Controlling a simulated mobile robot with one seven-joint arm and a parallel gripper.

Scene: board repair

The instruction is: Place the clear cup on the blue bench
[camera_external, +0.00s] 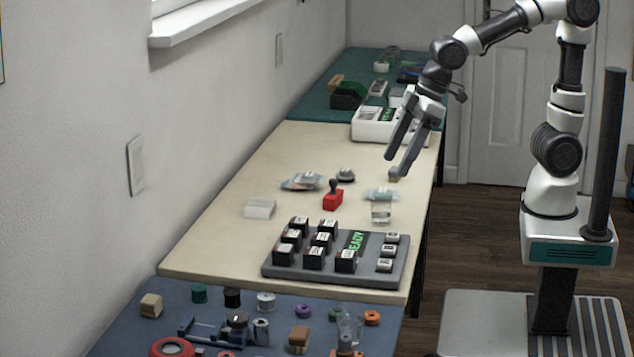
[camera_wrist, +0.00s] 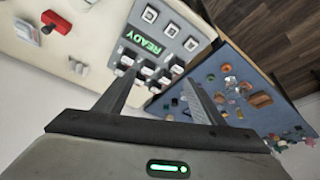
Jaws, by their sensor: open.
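A small clear cup (camera_external: 381,212) stands on the cream table, right of the red-based stamp. The blue bench (camera_external: 130,325) is at the front left, holding several small parts. It also shows on the right of the wrist view (camera_wrist: 287,112). Another clear vessel (camera_external: 349,327) is on that bench among the parts. My gripper (camera_external: 391,167) is open and empty, in the air above the cream table's right side, apart from the cup. Its two fingers (camera_wrist: 157,78) spread apart in the wrist view with nothing between them.
A grey tray (camera_external: 275,270) with black blocks and a READY label lies between cup and blue bench. The red stamp (camera_external: 333,201) and clear packets (camera_external: 302,181) are near the cup. A white box (camera_external: 372,131) stands behind. Spools and a red ring (camera_external: 172,347) crowd the blue bench.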

